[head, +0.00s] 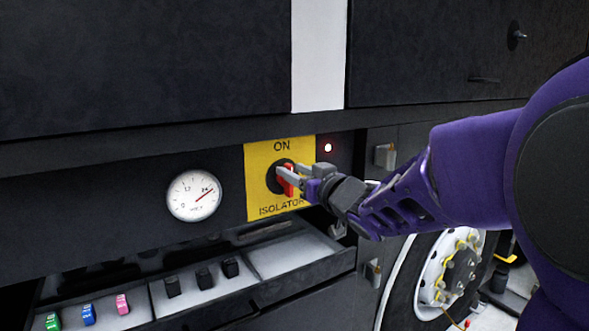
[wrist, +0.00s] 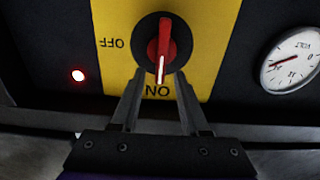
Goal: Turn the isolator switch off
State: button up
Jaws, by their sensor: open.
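The isolator switch is a red handle (head: 288,183) on a round black base, set on a yellow plate (head: 261,194) marked ON at the top and ISOLATOR below. In the wrist view, which is upside down, the red handle (wrist: 165,42) has its white pointer mark towards ON, and OFF is printed to the left. My gripper (head: 280,171) is open in front of the plate. In the wrist view its fingertips (wrist: 159,80) lie on either side of the handle's pointer end. I cannot tell whether they touch it.
A small red lamp (head: 328,148) glows beside the plate. A voltmeter (head: 194,196) is left of it. Below, an open drawer (head: 215,301) holds several coloured and black pieces. A latch (head: 385,155) juts out at right, above a wheel (head: 447,270).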

jog(key=shift+w+a, duration=0.1)
jog(key=shift+w, duration=0.05)
grip_shut()
dwell(0.4)
